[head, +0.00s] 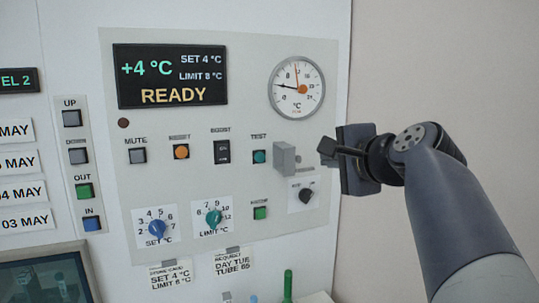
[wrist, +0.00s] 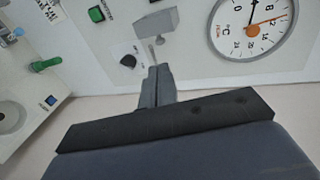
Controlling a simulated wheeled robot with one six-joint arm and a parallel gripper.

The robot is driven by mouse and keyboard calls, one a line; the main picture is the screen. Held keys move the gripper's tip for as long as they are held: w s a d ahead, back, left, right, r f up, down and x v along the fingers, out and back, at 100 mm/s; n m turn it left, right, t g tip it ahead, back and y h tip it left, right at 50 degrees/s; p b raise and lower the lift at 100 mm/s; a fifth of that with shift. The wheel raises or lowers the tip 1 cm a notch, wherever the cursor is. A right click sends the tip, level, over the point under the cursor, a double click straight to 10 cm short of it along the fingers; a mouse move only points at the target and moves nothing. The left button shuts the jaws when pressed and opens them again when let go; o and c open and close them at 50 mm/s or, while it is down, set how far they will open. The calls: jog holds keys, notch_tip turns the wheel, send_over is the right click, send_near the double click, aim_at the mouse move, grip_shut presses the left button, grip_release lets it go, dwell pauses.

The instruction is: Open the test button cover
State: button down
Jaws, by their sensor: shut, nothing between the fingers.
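The teal TEST button (head: 259,157) shows uncovered on the pale panel. A grey cover-like piece (head: 285,158) stands out from the panel just to its right, with a small lug on its right side. In the wrist view this grey piece (wrist: 156,22) lies just beyond my fingertips, with the lug between. My gripper (head: 324,150) is shut and empty, to the right of the grey piece. Its closed fingers also show in the wrist view (wrist: 153,72). I cannot tell whether the tips touch the lug.
A round gauge (head: 297,87) is above my gripper and a black knob (head: 306,196) below. A green button (head: 260,213), a teal knob (head: 213,219) and a blue knob (head: 157,228) sit lower on the panel. There is free room right of the panel edge.

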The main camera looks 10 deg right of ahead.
aim_at(301, 160)
jog(key=p+x, duration=0.2)
jog(key=x, duration=0.7)
jog(key=shift+w, duration=0.25)
jog(key=shift+f, duration=0.1)
jog(key=shift+w+d, duration=0.7)
jog(key=shift+d, duration=0.05)
jog(key=shift+s, duration=0.1)
